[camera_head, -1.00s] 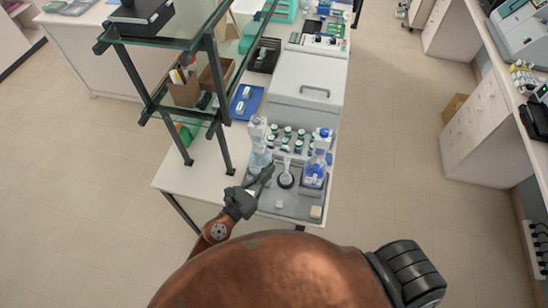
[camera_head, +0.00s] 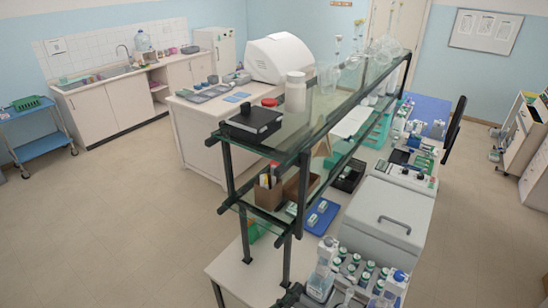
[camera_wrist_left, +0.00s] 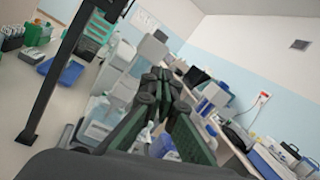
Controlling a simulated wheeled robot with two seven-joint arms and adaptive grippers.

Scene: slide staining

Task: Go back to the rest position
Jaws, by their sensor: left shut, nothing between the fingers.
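My left gripper (camera_wrist_left: 160,80) fills the middle of the left wrist view. Its two dark fingers meet at the tips, with nothing held between them. In the head view a dark part of it (camera_head: 290,294) shows at the bottom edge, beside the staining end of the bench. There, a clear bottle (camera_head: 322,270) and a blue-capped bottle (camera_head: 393,288) stand near several small capped bottles (camera_head: 352,268). The rest of my left arm is out of the head view. My right gripper is in neither current view.
A glass shelf on dark posts (camera_head: 300,150) rises over the bench, close to the left gripper. A grey lidded box (camera_head: 388,215) stands behind the bottles. A blue tray (camera_head: 322,217) lies under the shelf. Open floor (camera_head: 110,220) lies to the left.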

